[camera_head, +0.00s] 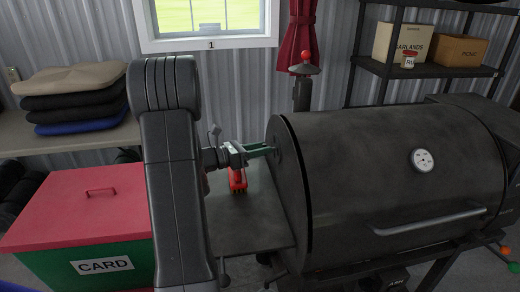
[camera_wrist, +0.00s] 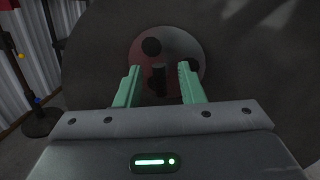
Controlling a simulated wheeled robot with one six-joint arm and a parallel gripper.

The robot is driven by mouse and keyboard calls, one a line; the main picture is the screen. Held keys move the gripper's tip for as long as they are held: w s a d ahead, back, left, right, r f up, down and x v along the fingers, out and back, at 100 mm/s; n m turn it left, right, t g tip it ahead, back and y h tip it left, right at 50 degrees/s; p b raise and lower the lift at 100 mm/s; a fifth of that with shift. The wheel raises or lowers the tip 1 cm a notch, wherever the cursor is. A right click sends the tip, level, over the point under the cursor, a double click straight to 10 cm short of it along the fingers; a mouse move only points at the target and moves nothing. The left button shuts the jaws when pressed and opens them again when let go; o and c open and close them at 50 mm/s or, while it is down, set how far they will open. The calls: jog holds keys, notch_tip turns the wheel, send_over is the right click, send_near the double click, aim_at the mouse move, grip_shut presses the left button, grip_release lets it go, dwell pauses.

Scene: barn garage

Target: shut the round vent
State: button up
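The round vent (camera_wrist: 178,42) is a grey, partly reddish disc on the dark end wall of the barrel grill (camera_head: 400,150). In the wrist view it shows dark round holes at its upper left and right. A short dark knob (camera_wrist: 158,78) stands out from its middle. My gripper (camera_wrist: 159,68) is open, with one green finger on each side of the knob and a gap on both sides. In the head view my gripper (camera_head: 270,151) reaches the grill's left end from the left.
A side shelf (camera_head: 245,225) with a red-handled tool (camera_head: 238,180) lies below my gripper. A red-lidded green box (camera_head: 90,210) labelled CARD stands at left. A dark post with a red knob (camera_head: 305,68) rises behind the grill.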

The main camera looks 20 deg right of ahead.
jog(key=shift+d, duration=0.1)
grip_shut()
jog(key=shift+s+f+m+b, duration=0.1)
jog(key=shift+m+b, duration=1.1)
jog(key=shift+b, duration=0.45)
grip_release()
jog(key=a, duration=1.4)
jog(key=shift+w+f, duration=0.25)
jog(key=shift+w, duration=0.05)
jog(key=shift+d, duration=0.1)
